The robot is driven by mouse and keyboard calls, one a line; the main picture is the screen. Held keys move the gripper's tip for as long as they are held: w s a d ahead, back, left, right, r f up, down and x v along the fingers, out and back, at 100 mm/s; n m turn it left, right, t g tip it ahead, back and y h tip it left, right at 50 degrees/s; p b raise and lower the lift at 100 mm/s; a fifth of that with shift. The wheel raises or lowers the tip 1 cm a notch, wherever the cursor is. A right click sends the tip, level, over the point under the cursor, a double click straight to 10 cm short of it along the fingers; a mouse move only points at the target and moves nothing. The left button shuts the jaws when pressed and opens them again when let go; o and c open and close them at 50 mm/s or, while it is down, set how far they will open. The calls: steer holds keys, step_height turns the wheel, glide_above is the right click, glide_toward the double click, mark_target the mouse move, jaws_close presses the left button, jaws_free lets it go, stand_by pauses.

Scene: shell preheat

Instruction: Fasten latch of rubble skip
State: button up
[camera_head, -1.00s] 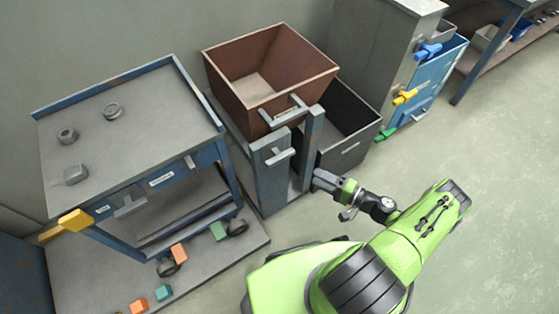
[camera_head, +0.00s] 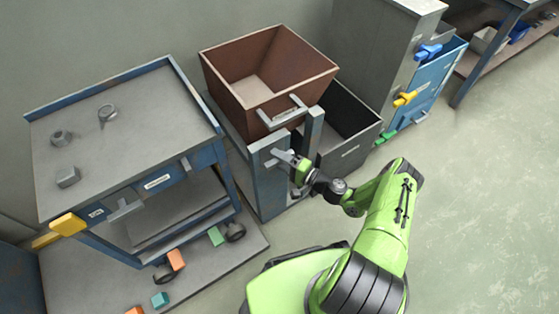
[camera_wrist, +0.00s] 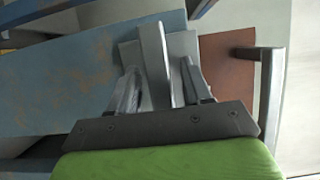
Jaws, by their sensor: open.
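The rubble skip (camera_head: 250,95) is a brown open bin that sits in a blue-grey stand (camera_head: 268,190). Its latch (camera_head: 277,154) looks like a grey handle on the stand's front post, below the skip's own handle. In the wrist view the grey latch bar (camera_wrist: 153,60) stands between my fingers, in front of a pale plate. My gripper (camera_head: 291,159) is at the front post, by the latch; it also shows in the wrist view (camera_wrist: 158,72), open, with one finger on each side of the bar. I cannot tell whether either finger touches it.
A dark open bin (camera_head: 350,135) stands right of the skip. A blue workbench (camera_head: 130,130) with nuts on top is at left, with a yellow handle at its corner. A blue cabinet (camera_head: 415,95) with coloured handles is at back right. The floor at right is clear.

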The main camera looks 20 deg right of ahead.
jaws_close()
steer(key=shift+n+p, duration=0.3)
steer(key=n+g+h+p, duration=0.1)
steer(key=n+p, duration=0.2)
steer(key=shift+r, duration=0.15)
steer(key=n+h+p, duration=0.2)
steer(key=n+p, duration=0.2)
steer(key=shift+s+g+p, duration=0.1)
steer(key=shift+g+p, duration=0.2)
steer(key=shift+p, duration=0.1)
steer(key=n+h+p, duration=0.2)
steer(key=n+p, duration=0.1)
steer(key=p, duration=0.1)
steer(key=shift+h, duration=0.3)
steer(key=n+h+p, duration=0.1)
steer(key=n+p, duration=0.2)
steer(key=shift+h, duration=0.4)
steer(key=shift+f+p, duration=0.25)
steer(key=shift+p, duration=0.05)
